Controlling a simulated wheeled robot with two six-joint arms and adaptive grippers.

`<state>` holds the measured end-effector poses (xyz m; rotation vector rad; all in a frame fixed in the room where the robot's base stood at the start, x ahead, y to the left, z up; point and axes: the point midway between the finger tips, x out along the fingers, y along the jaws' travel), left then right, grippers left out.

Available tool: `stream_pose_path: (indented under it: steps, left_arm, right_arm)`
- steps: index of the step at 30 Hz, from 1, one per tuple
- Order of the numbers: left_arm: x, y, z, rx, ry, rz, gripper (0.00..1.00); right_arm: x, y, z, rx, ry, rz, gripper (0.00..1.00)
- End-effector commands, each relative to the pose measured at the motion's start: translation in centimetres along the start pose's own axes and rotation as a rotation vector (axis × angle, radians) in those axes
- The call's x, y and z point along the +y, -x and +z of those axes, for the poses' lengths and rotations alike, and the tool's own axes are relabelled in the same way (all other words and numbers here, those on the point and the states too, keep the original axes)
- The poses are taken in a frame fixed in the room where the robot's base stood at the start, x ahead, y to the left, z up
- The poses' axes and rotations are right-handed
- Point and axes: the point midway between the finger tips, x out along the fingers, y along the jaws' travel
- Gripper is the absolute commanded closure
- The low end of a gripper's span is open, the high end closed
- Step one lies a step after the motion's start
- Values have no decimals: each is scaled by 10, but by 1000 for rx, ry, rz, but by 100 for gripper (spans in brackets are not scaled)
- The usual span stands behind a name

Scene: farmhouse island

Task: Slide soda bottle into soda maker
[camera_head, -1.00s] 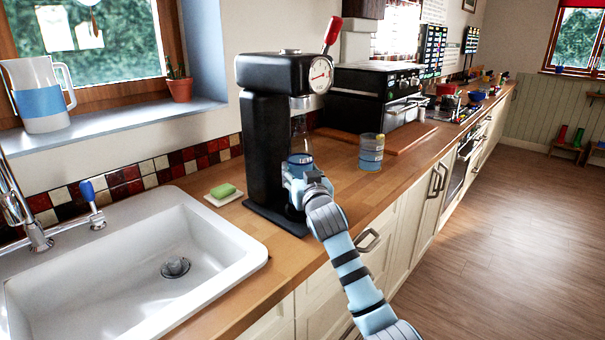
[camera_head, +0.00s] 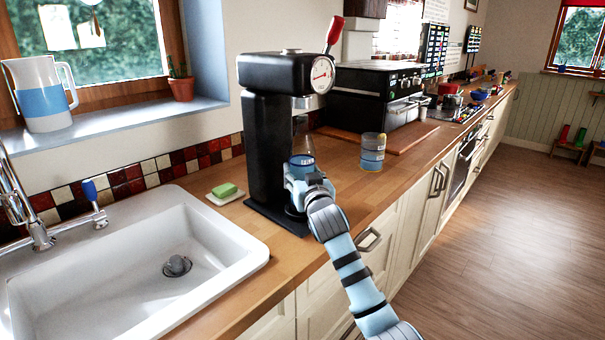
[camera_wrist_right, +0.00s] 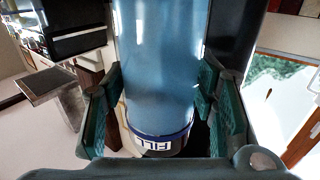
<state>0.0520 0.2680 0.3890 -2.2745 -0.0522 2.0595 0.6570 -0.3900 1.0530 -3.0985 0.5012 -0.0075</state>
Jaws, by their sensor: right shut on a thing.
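The black soda maker (camera_head: 268,140) stands upright on the wooden counter, with a round gauge and a red lever on top. The clear bottle (camera_head: 302,150) with a blue band is upright under its head, in front of the column. My right gripper (camera_head: 300,180) is shut on the bottle's lower part. In the right wrist view the bottle (camera_wrist_right: 155,70) stands between the two green finger pads of the gripper (camera_wrist_right: 157,105). Its dark blue band with lettering shows near the bottom. Whether the bottle's top meets the soda maker's head I cannot tell. My left gripper is not in view.
A glass jar with a blue band (camera_head: 372,152) stands on the counter right of the soda maker, by a wooden board (camera_head: 400,138). A green sponge on a dish (camera_head: 224,191) and the white sink (camera_head: 130,260) are at the left. A black oven (camera_head: 375,98) stands behind.

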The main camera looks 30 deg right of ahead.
Motion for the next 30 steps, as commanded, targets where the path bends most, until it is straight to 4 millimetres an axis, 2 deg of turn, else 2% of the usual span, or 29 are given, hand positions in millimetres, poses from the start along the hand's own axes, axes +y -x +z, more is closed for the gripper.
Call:
stream_pose_path:
  steps: [30]
  left_arm:
    - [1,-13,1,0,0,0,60]
  right_arm:
    - [0,0,19,3,0,0,86]
